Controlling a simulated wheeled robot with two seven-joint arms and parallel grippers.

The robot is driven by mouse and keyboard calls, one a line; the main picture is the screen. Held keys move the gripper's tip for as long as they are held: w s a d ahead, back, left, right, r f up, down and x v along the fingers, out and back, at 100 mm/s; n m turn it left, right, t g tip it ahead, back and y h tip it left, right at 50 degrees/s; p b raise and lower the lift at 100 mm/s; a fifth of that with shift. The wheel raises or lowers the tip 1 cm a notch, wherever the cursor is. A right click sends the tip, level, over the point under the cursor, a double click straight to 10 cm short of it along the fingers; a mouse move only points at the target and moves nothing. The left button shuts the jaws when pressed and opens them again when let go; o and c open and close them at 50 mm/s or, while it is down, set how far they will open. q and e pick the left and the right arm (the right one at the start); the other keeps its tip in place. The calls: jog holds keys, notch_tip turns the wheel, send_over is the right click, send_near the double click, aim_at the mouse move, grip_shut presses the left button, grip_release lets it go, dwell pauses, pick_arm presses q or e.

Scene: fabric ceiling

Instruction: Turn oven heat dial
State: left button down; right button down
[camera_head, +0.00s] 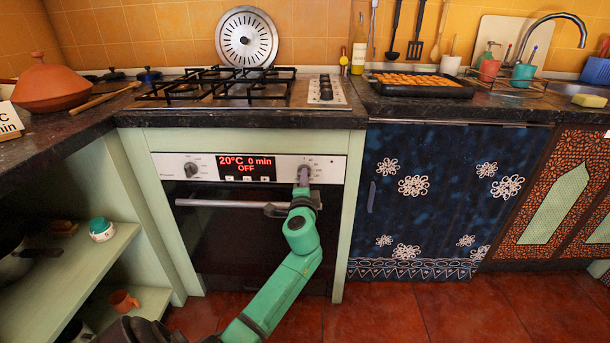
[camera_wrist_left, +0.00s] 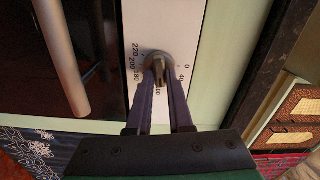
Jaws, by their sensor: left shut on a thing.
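The oven (camera_head: 240,235) stands under the hob, with a white control panel across its top. The heat dial (camera_wrist_left: 157,62) is on the right of that panel, with numbers up to 220 around it. My left gripper (camera_head: 304,178) is at the dial, which it mostly hides in the head view. In the left wrist view, the two fingers (camera_wrist_left: 161,82) are shut on the sides of the dial's knob. The red display (camera_head: 246,168) reads 20°C, 0 min, OFF. My right gripper is not in view.
A second dial (camera_head: 191,170) sits on the left of the panel. The oven door handle (camera_head: 215,203) runs just below the panel, close to my left wrist. A gas hob (camera_head: 225,88) and a tray of food (camera_head: 415,82) are on the counter above. The floor in front is clear.

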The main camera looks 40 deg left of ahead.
pick_arm(q)
jog(key=m+p, duration=0.2)
jog(key=m, duration=0.3)
jog(key=shift+m+p, duration=0.3)
jog(key=shift+p, duration=0.05)
jog(key=m+p, duration=0.3)
jog(key=m, duration=0.2)
jog(key=shift+a, duration=0.1)
jog(key=shift+s+f+m+p, duration=0.15)
jog(key=shift+m+p, duration=0.5)
jog(key=shift+m, duration=0.95)
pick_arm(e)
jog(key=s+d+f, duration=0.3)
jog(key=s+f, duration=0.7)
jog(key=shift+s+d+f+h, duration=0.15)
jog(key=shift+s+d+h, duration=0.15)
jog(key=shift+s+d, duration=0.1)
pick_arm(q)
jog(key=c, duration=0.8)
grip_release()
